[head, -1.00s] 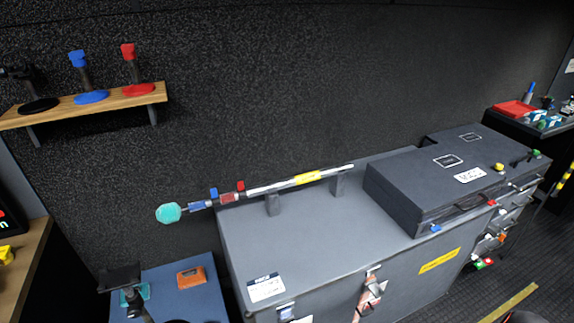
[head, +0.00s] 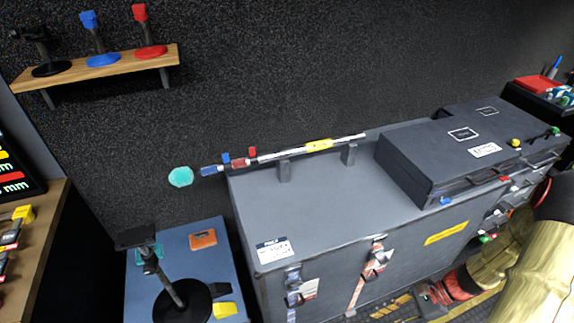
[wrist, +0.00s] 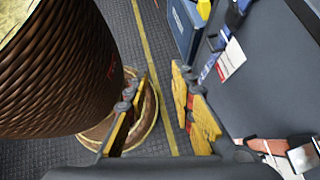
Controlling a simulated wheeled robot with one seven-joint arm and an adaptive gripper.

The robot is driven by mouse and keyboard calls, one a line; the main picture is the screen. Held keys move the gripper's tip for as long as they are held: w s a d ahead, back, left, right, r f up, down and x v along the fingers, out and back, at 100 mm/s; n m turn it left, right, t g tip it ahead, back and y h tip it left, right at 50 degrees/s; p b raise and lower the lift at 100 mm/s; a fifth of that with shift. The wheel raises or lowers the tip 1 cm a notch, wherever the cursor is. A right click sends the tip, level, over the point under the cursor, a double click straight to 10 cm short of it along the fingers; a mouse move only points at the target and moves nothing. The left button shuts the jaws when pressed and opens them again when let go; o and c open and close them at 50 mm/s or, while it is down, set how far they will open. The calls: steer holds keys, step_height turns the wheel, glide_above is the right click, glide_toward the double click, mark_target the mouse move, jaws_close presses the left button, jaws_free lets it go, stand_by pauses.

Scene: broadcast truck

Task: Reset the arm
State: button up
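My gripper (wrist: 158,88) shows in the wrist view with its two yellow-padded fingers spread apart. In the head view my arm (head: 515,270) comes in from the lower right, in front of the grey case cabinet (head: 320,215).
A dark case (head: 425,165) lies on the cabinet. A rod with a teal end (head: 181,176) rests on supports at its back edge. A blue-topped box (head: 180,250) stands left of the cabinet, with a black stand on it. A shelf (head: 100,66) hangs above.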

steer(key=s+a+r+n+t+h, duration=0.1)
steer(key=r+n, duration=0.4)
steer(key=r, duration=0.6)
steer(key=s+a+r+n+t+h, duration=0.1)
steer(key=a+r+n+t+h, duration=0.2)
steer(key=r, duration=0.9)
steer(key=a+r+n+t+h+p, duration=0.1)
steer(key=a+r+n+t+h, duration=0.2)
steer(key=r+n, duration=0.5)
step_height(320, 180, up, 4)
steer(key=shift+s+a+f+n+h, duration=0.35)
steer(key=shift+a+h, duration=0.5)
steer(key=shift+h, duration=0.35)
steer(key=shift+d+r, duration=0.1)
